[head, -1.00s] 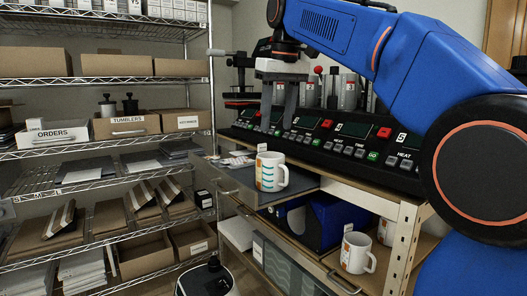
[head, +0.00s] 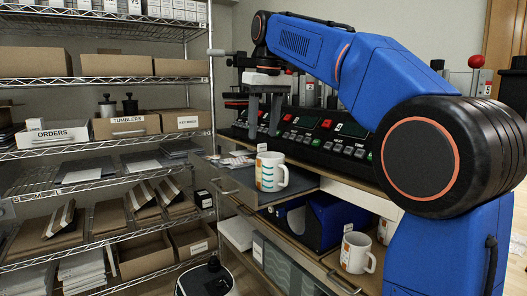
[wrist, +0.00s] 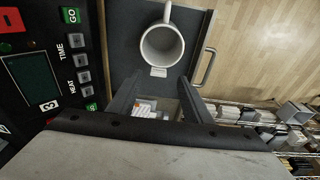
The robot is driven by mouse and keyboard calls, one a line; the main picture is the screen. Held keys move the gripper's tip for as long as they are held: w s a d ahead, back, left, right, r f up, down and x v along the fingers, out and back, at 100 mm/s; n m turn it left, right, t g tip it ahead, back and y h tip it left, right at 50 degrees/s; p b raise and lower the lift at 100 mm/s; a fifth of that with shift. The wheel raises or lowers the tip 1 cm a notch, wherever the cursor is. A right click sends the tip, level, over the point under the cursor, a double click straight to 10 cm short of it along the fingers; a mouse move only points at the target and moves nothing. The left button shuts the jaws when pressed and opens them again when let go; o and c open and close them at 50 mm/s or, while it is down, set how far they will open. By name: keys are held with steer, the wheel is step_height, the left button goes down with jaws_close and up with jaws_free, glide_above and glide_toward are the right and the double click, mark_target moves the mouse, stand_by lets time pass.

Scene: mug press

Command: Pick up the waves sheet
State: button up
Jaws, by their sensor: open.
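A small group of printed sheets (head: 237,160) lies on the grey pull-out tray (head: 300,185), at its back left. In the wrist view the white and orange sheets (wrist: 146,109) show low between my fingers. I cannot tell which one is the waves sheet. My gripper (head: 264,132) points down, open and empty, above the tray's back part, apart from the sheets. In the wrist view my gripper (wrist: 160,92) has its two fingers spread, and its body hides part of the sheets.
A white mug (head: 271,172) with teal and orange marks stands upright on the tray, close to my gripper; a small tag (head: 262,148) is behind it. The press control panels (head: 315,140) line the right. Another mug (head: 356,253) stands on the lower shelf.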

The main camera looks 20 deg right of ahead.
mark_target(262, 152)
steer(key=f, duration=0.3)
steer(key=w+f, duration=0.1)
steer(key=f, duration=0.5)
steer(key=shift+w+a+f, duration=0.15)
steer(key=shift+w+f, duration=0.1)
steer(key=shift+w, duration=0.1)
steer(key=shift+c, duration=0.6)
steer(key=c, duration=0.9)
